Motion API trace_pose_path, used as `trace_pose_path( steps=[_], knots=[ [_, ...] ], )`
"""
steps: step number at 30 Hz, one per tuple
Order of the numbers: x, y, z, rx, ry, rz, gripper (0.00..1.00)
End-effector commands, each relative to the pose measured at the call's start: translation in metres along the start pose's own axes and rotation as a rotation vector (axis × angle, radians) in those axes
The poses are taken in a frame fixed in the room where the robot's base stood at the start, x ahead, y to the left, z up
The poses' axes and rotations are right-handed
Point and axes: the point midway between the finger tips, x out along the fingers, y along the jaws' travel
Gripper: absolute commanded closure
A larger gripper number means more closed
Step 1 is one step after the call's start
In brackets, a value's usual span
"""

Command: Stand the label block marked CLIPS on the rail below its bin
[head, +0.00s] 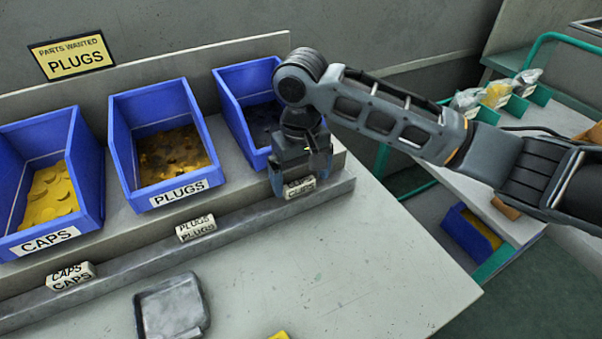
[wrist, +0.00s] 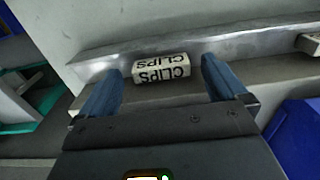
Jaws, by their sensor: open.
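The CLIPS label block (wrist: 161,74) is a small white block with black lettering, standing on the grey rail (wrist: 200,52) in the wrist view. In the head view the block (head: 299,187) shows at the right end of the rail (head: 245,221), below the rightmost blue bin (head: 232,95). That bin's front is hidden by my arm. My gripper (wrist: 163,88) is open, with one blue finger on each side of the block and gaps visible between fingers and block. In the head view my gripper (head: 299,180) is directly over the block.
PLUGS (head: 196,229) and CAPS (head: 70,276) label blocks stand further left on the rail, below the PLUGS bin (head: 160,144) and CAPS bin (head: 45,182). A grey tray (head: 172,308) lies on the bench in front. The bench top right of the tray is mostly clear.

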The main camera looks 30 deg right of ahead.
Motion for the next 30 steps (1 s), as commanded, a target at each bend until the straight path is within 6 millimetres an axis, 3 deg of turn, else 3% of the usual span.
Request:
trace_pose_path(
  steps=[5, 15, 21, 30],
  knots=[
    [-0.010, 0.000, 0.001, -0.001, -0.005, 0.003, 0.01],
    [-0.084, -0.001, 0.000, -0.001, 0.000, 0.000, 0.01],
    [-0.118, 0.000, 0.000, -0.001, -0.001, 0.003, 0.01],
    [-0.131, 0.000, 0.000, 0.000, -0.002, 0.001, 0.01]
  ],
)
